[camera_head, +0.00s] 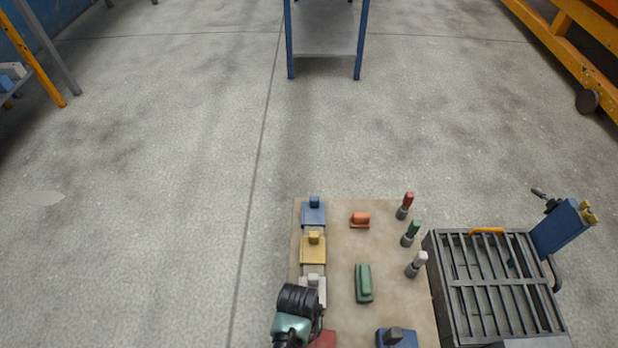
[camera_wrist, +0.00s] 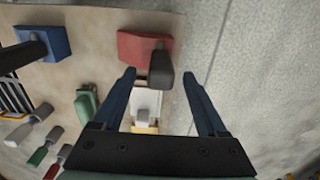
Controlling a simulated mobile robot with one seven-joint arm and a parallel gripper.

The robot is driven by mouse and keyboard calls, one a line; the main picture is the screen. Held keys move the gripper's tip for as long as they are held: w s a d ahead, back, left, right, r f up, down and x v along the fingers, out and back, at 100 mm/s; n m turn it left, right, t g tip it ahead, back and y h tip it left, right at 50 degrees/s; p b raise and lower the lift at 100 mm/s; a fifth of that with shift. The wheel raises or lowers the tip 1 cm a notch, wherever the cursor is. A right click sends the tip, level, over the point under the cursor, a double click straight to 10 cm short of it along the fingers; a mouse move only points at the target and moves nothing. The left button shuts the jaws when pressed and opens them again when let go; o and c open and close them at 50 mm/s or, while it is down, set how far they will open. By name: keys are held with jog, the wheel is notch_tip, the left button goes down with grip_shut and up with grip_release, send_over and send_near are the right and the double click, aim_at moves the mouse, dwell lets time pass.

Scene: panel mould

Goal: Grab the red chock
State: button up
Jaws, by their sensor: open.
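The red chock (camera_wrist: 135,45) is a flat red block with a dark upright grip (camera_wrist: 160,66), at the top of the wrist view on the beige board. In the head view a part of it (camera_head: 323,340) shows at the bottom edge, partly covered by my arm. My gripper (camera_wrist: 160,76) is open and empty in the wrist view. I cannot tell the height gap. In the head view my arm hides the fingers.
White (camera_wrist: 146,100), yellow (camera_head: 313,250) and blue (camera_head: 313,215) blocks line the board's left side. A green block (camera_head: 364,283), an orange block (camera_head: 360,220), a dark blue block (camera_head: 397,338) and several pegs stand rightward. A grey slatted crate (camera_head: 480,262) is beside the board.

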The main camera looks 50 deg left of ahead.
notch_tip(320, 180, down, 5)
jog(key=b, duration=0.2)
jog(key=shift+s+f+b, duration=0.1)
jog(key=shift+f+b, duration=0.1)
jog(key=shift+b, duration=0.1)
jog(key=shift+r, duration=0.1)
grip_shut()
dwell(1.1)
